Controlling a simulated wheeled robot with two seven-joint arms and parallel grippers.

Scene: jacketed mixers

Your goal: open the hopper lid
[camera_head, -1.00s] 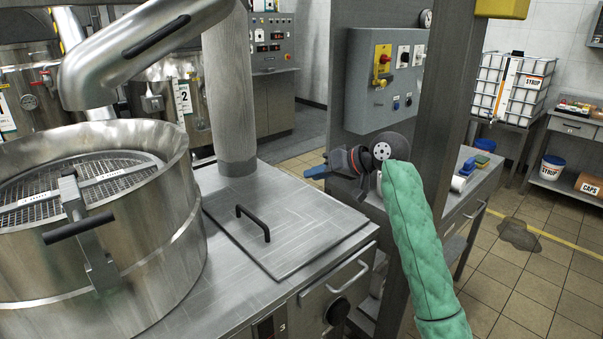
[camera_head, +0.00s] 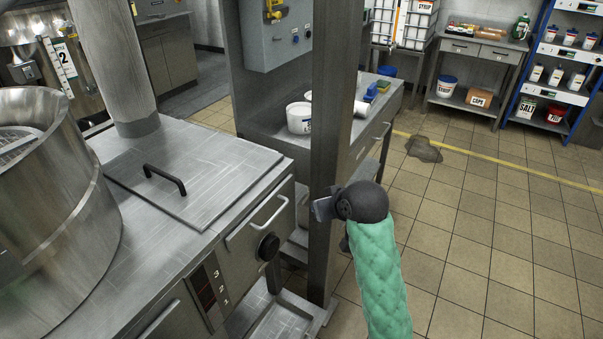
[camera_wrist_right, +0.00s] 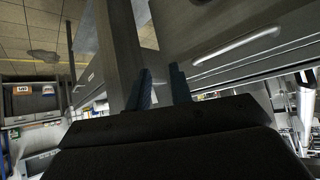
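A flat square steel lid (camera_head: 192,178) with a black bar handle (camera_head: 165,179) lies shut on top of the steel cabinet. I take it for the hopper lid; no label on it is readable. My right gripper (camera_head: 322,208) is to the right of the cabinet front, below the lid's level and apart from it. In the right wrist view its two blue fingers (camera_wrist_right: 160,88) stand apart with nothing between them. My left gripper is not in view.
A round steel mixer bowl (camera_head: 55,220) stands left of the lid, with a pipe column (camera_head: 118,65) behind it. A steel post (camera_head: 335,130) rises just behind my right gripper. The cabinet front has a drawer handle and black knob (camera_head: 268,246). Tiled floor at right is open, with a dark puddle (camera_head: 423,149).

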